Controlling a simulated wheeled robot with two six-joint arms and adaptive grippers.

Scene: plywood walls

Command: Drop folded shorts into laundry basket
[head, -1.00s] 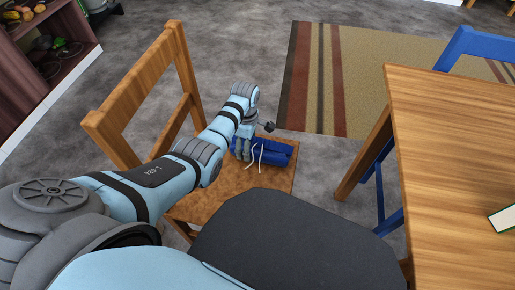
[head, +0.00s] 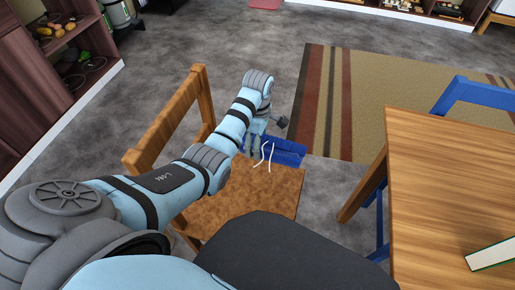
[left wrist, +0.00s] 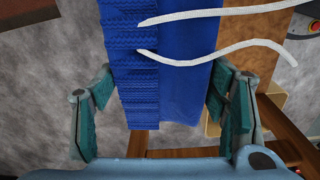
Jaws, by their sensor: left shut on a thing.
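The folded shorts (head: 287,148) are blue with white drawstrings, and they show at the far edge of the wooden chair seat in the head view. In the left wrist view the shorts (left wrist: 190,80) lie between the two teal fingers, with ribbed waistband and loose white cords in sight. My left gripper (head: 256,140) is shut on them and appears to hold them above the seat. It also shows in the left wrist view (left wrist: 162,115). I cannot make out a laundry basket for certain. My right gripper is not in view.
The wooden chair (head: 250,195) stands close in front of me. A wooden table (head: 450,190) and a blue chair (head: 470,92) are on the right. A striped rug (head: 390,95) lies beyond. Shelves (head: 75,50) stand at the far left. Grey floor between is open.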

